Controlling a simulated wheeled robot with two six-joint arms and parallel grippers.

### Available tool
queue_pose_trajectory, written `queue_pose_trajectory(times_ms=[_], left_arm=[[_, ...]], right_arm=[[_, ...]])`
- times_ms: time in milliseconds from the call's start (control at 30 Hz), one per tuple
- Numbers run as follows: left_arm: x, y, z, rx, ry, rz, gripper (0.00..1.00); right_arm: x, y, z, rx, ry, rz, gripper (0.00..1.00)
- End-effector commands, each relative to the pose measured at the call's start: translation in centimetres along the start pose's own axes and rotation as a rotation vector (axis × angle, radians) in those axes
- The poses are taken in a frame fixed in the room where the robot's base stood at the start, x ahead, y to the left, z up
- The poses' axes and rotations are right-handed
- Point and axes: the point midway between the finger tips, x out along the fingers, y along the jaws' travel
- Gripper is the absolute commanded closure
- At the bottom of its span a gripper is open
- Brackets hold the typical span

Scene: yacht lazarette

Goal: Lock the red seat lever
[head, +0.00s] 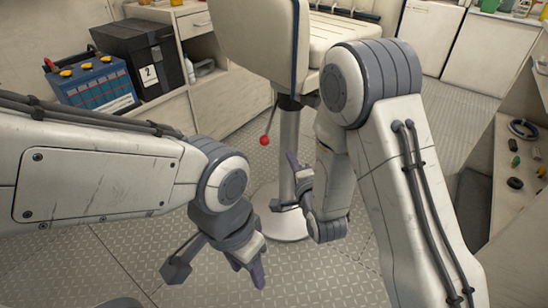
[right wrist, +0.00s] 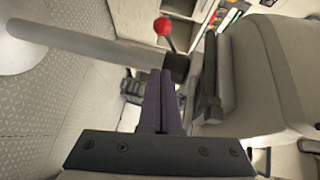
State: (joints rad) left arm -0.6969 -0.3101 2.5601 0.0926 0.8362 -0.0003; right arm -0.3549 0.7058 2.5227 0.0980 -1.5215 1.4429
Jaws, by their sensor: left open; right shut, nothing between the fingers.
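The red seat lever is a thin rod with a red ball knob (head: 265,140), hanging below the left side of the white seat (head: 330,35) in the head view. In the right wrist view the red knob (right wrist: 162,27) is at the top, its rod running to a dark collar by the pedestal (right wrist: 85,42). My right gripper (head: 291,160) is shut and empty, close to the pedestal and below and right of the knob in the head view. Its fingers (right wrist: 163,75) point towards the collar; contact cannot be told. My left gripper (head: 250,278) is open and empty, low over the floor.
A blue battery (head: 95,85) and a black box (head: 145,55) stand on a ledge at the back left. A workbench (head: 505,190) with small items is at the right. The pedestal's round base (head: 285,226) stands on the patterned floor, which is mostly clear.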

Motion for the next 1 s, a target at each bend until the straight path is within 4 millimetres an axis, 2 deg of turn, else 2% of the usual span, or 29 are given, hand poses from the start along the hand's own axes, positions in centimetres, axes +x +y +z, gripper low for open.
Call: queue_pose_trajectory(times_ms=[33,167,233,400,500,700,1000], left_arm=[[1.6,-0.1,0.1,0.000,0.000,0.000,0.50],[3.5,-0.3,0.2,0.000,0.000,0.000,0.50],[3.1,-0.2,0.2,0.000,-0.001,0.000,0.50],[3.7,-0.3,0.2,0.000,0.000,0.000,0.50],[4.2,-0.3,0.2,0.000,0.000,0.000,0.50],[4.6,-0.3,0.2,0.000,0.000,0.000,0.50],[4.6,-0.3,0.2,0.000,0.000,0.000,0.50]], right_arm=[[0.2,0.6,0.1,0.000,0.001,-0.006,1.00],[0.4,0.6,0.0,-0.001,0.000,-0.005,1.00],[2.1,0.1,-0.1,0.000,0.001,-0.004,1.00],[5.6,0.1,-0.1,0.000,0.001,-0.003,1.00],[6.7,0.2,1.4,-0.001,-0.004,-0.001,1.00],[7.9,0.1,2.6,-0.001,-0.002,-0.001,1.00],[8.1,0.0,2.8,-0.001,-0.001,0.001,1.00]])
